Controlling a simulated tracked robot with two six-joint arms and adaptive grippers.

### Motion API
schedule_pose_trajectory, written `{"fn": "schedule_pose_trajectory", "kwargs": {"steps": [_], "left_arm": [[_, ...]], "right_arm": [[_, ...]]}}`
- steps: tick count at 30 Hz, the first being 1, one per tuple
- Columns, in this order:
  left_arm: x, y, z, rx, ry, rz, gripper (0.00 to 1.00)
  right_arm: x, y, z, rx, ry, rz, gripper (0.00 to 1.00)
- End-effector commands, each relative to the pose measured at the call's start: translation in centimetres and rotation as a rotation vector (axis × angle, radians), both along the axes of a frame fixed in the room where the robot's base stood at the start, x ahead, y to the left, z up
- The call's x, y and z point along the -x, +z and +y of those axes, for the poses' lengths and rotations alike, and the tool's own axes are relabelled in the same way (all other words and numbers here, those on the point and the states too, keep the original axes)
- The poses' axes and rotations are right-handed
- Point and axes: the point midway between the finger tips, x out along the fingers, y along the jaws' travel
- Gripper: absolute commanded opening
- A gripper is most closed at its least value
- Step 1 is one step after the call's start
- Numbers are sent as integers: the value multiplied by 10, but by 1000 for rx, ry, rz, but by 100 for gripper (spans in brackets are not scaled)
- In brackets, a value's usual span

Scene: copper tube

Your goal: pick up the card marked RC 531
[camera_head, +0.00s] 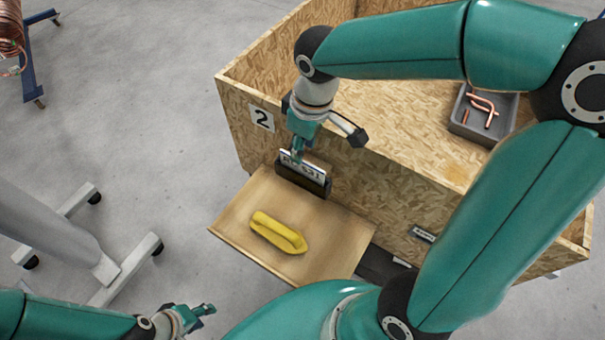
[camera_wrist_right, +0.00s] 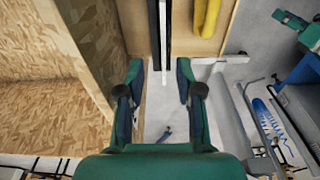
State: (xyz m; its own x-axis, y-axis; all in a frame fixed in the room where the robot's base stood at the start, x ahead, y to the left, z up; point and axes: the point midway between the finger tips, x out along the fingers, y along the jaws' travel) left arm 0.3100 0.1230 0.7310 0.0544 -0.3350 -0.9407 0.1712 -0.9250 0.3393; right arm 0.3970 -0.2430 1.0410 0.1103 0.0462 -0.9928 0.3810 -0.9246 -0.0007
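The white card marked RC 531 (camera_head: 302,167) stands upright in a black holder (camera_head: 301,181) on a wooden shelf (camera_head: 343,232) against the crate's side. My right gripper (camera_head: 296,153) is at the card's upper left end, and its tip hides part of the lettering. In the right wrist view the right gripper (camera_wrist_right: 161,68) is open. The card shows there as a thin pale edge (camera_wrist_right: 162,30) between the fingers, with gaps on both sides. My left gripper (camera_head: 203,311) is low in the head view, far from the card; its opening is unclear.
Yellow gloves or a cloth (camera_head: 279,232) lie on the shelf before the holder. The large chipboard crate (camera_head: 235,115), marked 2, rises behind it. A grey tray (camera_head: 465,127) with copper pieces sits inside the crate. A wheeled stand (camera_head: 105,270) is at left.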

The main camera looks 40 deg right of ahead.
Motion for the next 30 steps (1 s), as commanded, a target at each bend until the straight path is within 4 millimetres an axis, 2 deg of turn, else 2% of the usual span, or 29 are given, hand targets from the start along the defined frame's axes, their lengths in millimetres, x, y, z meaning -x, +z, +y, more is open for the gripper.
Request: {"fn": "schedule_pose_trajectory", "kwargs": {"steps": [5, 12, 22, 28, 30], "left_arm": [[0, -13, 0, 0, 0, -1, 40], [0, -39, 0, 0, 0, 0, 40], [0, -40, 0, 0, 0, 0, 40], [0, -40, 0, 0, 0, -1, 40], [0, -40, 0, 0, 0, -1, 40]], "right_arm": [[1, -15, 1, 0, 0, 1, 35], [2, -49, 4, 0, 0, 1, 35], [0, -51, 4, 0, 0, 0, 35], [0, -51, 5, 0, 0, 0, 2], [0, -51, 5, 0, 1, 0, 0]]}}
